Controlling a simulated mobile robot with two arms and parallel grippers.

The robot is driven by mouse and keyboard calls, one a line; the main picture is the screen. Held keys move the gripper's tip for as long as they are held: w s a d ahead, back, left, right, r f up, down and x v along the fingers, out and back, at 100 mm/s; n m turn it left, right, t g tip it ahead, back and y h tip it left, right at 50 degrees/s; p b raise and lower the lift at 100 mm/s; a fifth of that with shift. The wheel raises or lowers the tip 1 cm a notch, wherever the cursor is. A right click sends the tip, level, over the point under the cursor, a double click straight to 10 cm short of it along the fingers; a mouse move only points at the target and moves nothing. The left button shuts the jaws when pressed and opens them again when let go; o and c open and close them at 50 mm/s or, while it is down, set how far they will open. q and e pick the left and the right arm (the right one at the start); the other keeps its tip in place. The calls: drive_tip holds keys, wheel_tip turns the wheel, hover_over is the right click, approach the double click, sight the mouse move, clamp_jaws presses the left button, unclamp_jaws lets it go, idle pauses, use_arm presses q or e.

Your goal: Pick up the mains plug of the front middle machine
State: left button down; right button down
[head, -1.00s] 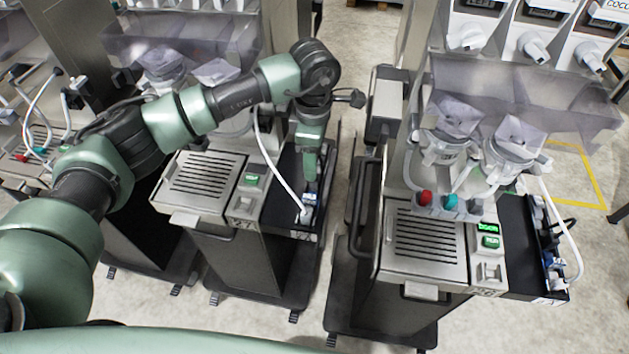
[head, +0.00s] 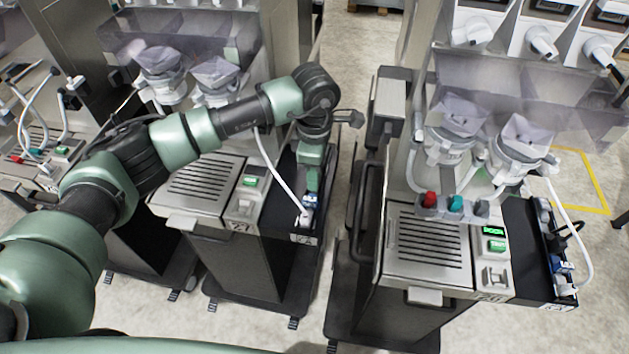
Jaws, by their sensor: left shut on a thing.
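The front middle machine (head: 205,178) has a slatted grille and a green display. On its right side is a narrow black tray (head: 275,212) with a short row of connectors. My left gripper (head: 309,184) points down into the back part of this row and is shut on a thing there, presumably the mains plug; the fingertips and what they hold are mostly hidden. Just in front of it are a blue-labelled connector (head: 311,201) and a white connector (head: 305,217) with a white cable, apart from the grip as far as I can tell. My right gripper is out of view.
A similar machine (head: 428,243) stands to the right, its side tray holding black, blue and white connectors (head: 562,265). Another machine (head: 35,175) stands at far left. A dark rail (head: 368,210) borders the narrow floor gap right of the middle machine.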

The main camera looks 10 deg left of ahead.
use_arm(q)
drive_tip(key=shift+r, duration=0.1)
wheel_tip(320, 180, up, 20)
drive_tip(key=p, duration=0.8)
drive_tip(key=shift+r+p, duration=0.5)
drive_tip(key=shift+r, duration=0.45)
idle(0.5)
wheel_tip(320, 180, up, 3)
drive_tip(key=shift+p, duration=0.35)
